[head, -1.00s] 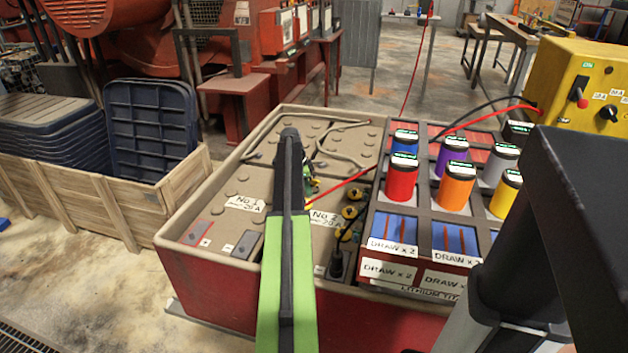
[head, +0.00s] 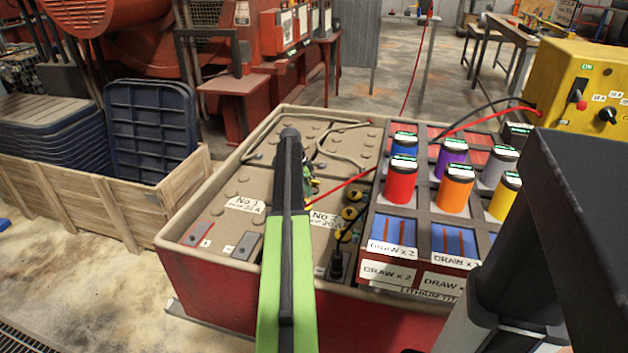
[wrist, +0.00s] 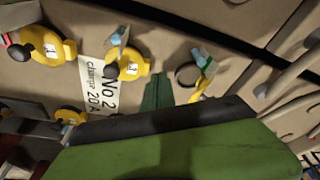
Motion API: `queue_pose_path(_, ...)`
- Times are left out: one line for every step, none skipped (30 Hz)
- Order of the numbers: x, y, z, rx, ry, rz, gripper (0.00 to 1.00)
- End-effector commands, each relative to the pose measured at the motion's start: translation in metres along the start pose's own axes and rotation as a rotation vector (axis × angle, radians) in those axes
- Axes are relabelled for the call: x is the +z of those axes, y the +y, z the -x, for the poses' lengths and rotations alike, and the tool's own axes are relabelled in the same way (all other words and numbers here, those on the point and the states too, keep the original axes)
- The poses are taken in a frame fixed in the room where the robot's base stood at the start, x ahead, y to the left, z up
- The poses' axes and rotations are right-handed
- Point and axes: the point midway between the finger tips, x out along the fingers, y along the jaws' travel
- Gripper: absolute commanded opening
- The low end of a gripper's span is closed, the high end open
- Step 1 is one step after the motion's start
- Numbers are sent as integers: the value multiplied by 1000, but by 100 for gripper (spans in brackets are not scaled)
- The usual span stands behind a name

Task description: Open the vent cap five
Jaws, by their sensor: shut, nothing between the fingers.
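Battery No 2 (head: 335,150) is a tan-topped case with yellow vent caps. Two yellow caps (head: 351,213) show right of my arm in the head view. In the wrist view, yellow caps with white tags lie at the upper left (wrist: 45,48), upper middle (wrist: 130,66) and lower left (wrist: 70,115). A dark ring (wrist: 187,74) with a blue and yellow piece (wrist: 203,68) beside it lies to their right. The tag numbers are too small to tell which is five. My gripper (head: 289,134) is shut and empty over the battery top; its dark green tip (wrist: 157,92) shows beside the ring.
Battery No 1 (head: 225,200) lies to the left. A rack with coloured cylinders (head: 455,188) stands close at the right, beside a yellow control box (head: 580,85). A red cable (head: 340,187) crosses near my gripper. A wooden crate (head: 100,205) stands at the far left.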

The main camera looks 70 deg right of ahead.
Motion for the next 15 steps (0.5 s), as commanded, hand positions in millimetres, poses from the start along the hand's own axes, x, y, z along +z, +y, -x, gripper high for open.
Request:
queue_pose_path(-2,2,10,0,0,0,0)
queue_pose_path(-2,3,14,0,0,0,0)
queue_pose_path(-2,5,19,0,0,0,0)
queue_pose_path(-3,6,23,0,0,0,0)
queue_pose_path(-3,7,26,0,0,0,0)
queue_pose_path(-3,8,30,0,0,0,0)
queue_pose_path(-4,9,34,0,0,0,0)
queue_pose_path(-4,10,37,0,0,0,0)
queue_pose_path(-4,12,42,0,0,0,0)
queue_pose_path(-4,13,45,0,0,0,0)
queue_pose_path(-5,14,48,0,0,0,0)
queue_pose_path(-5,15,52,0,0,0,0)
queue_pose_path(-5,16,56,0,0,0,0)
queue_pose_path(-6,17,59,0,0,0,0)
queue_pose_path(-6,18,63,0,0,0,0)
